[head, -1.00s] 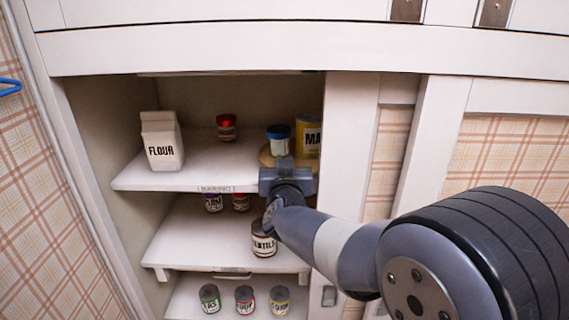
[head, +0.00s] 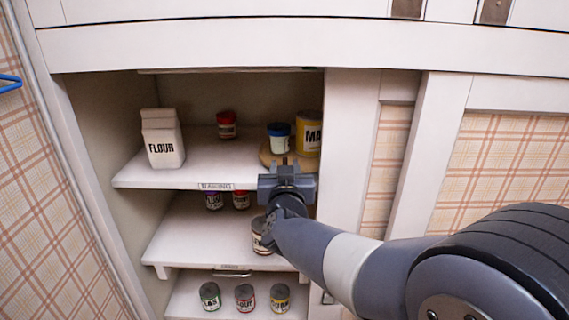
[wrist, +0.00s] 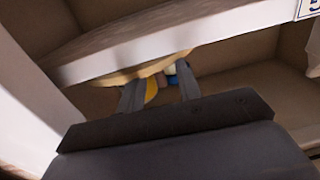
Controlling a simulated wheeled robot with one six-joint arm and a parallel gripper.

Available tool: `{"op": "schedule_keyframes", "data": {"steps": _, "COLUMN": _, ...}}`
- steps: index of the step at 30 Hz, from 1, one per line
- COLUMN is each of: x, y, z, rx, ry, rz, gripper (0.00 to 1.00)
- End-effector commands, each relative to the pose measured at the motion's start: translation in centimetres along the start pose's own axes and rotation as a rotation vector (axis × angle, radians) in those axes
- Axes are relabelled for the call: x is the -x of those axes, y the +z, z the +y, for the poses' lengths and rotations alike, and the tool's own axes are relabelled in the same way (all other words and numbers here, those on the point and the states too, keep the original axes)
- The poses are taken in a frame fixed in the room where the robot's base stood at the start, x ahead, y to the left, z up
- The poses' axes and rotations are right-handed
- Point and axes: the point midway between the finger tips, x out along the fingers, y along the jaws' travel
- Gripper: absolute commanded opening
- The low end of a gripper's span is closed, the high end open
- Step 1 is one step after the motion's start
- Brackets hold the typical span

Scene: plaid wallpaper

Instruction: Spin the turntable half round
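The turntable (head: 266,155) is a round tan wooden disc at the right end of the top shelf; its edge also shows in the wrist view (wrist: 112,78). A white jar with a blue lid (head: 279,138) and a yellow can marked "MA" (head: 308,133) stand on it. My gripper (head: 287,168) is just in front of the turntable, hiding part of its front edge. In the wrist view the two fingers of my gripper (wrist: 158,76) are apart, with the yellow can and blue lid showing beyond the gap. I cannot tell whether a finger touches the disc.
A flour carton (head: 163,140) and a red-lidded jar (head: 227,125) stand on the top shelf (head: 205,165). A dark can (head: 259,236), partly hidden by my arm, is on the middle shelf. The white door frame (head: 345,160) is close on the right.

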Motion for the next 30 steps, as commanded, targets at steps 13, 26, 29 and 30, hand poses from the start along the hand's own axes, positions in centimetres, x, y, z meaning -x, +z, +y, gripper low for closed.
{"op": "schedule_keyframes", "data": {"steps": 13, "x": 6.8, "y": 0.0, "z": -0.1, "rx": 0.0, "ry": -0.002, "rz": 0.0, "gripper": 0.33}}
{"op": "schedule_keyframes", "data": {"steps": 26, "x": 7.3, "y": 0.0, "z": -0.1, "rx": 0.002, "ry": 0.0, "rz": -0.001, "gripper": 0.29}}
{"op": "schedule_keyframes", "data": {"steps": 29, "x": 7.3, "y": -0.2, "z": -0.8, "rx": 0.031, "ry": 0.0, "rz": 0.002, "gripper": 0.2}}
{"op": "schedule_keyframes", "data": {"steps": 30, "x": 7.3, "y": -0.5, "z": -1.4, "rx": 0.058, "ry": 0.002, "rz": 0.006, "gripper": 0.17}}
